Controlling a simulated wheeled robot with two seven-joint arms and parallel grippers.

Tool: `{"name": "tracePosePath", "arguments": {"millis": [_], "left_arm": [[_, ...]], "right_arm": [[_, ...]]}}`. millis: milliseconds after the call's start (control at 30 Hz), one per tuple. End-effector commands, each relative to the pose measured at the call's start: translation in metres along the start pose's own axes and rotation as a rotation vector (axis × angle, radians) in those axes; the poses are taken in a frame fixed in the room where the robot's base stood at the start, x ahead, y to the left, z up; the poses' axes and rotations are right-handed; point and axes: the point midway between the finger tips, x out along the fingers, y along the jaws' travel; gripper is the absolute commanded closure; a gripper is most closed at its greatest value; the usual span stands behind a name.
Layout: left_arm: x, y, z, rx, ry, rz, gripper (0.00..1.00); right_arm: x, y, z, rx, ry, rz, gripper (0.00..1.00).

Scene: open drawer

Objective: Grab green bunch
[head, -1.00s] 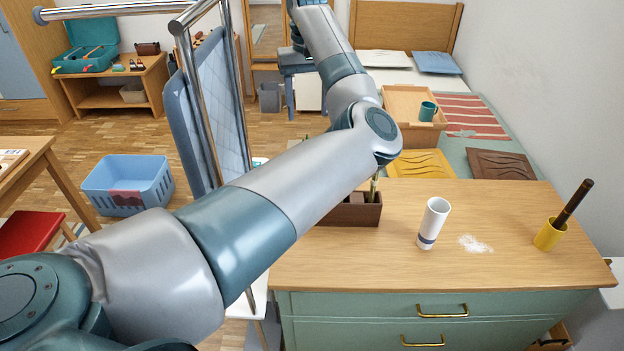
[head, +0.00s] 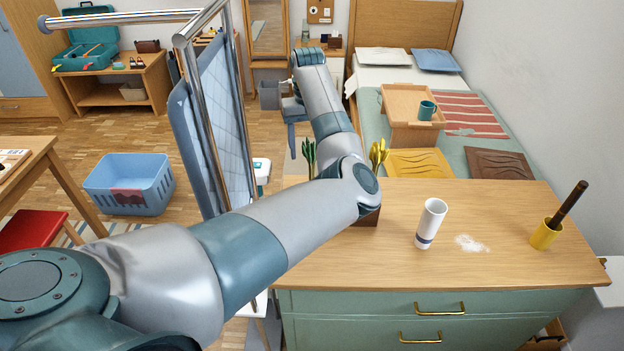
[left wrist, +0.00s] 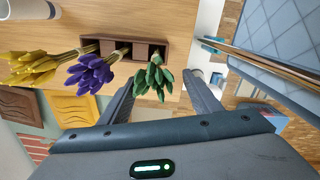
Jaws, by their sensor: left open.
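The green bunch (left wrist: 153,78) stands at one end of a dark wooden holder (left wrist: 128,50). In the left wrist view its leafy top shows between the fingers of my left gripper (left wrist: 160,80), which are open and apart. I cannot tell how far beyond the fingertips it is. A purple bunch (left wrist: 92,72) and a yellow bunch (left wrist: 30,68) are also at the holder. In the head view the green bunch (head: 309,155) shows left of my left arm and the yellow bunch (head: 378,154) right of it. My arm hides most of the holder there.
The holder is on a wooden-topped green dresser (head: 490,220). A white cylinder (head: 431,222), white powder (head: 471,243) and a yellow cup (head: 547,233) with a dark stick stand farther right. A metal-framed panel (head: 210,130) rises close left of my arm.

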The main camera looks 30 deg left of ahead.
Motion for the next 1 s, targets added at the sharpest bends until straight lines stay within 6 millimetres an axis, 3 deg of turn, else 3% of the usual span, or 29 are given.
{"name": "tracePosePath", "arguments": {"millis": [367,700,1000], "left_arm": [[0.005,0.002,0.003,0.002,-0.003,-0.001,0.43],[0.043,0.008,0.011,0.001,-0.002,0.000,0.43],[0.052,0.008,0.010,0.000,0.000,0.000,0.43]], "right_arm": [[-0.007,0.000,-0.001,0.000,0.000,0.000,0.59],[-0.029,0.001,-0.002,-0.001,0.000,0.000,0.59],[-0.029,0.003,-0.002,-0.001,-0.001,0.002,0.59]]}}
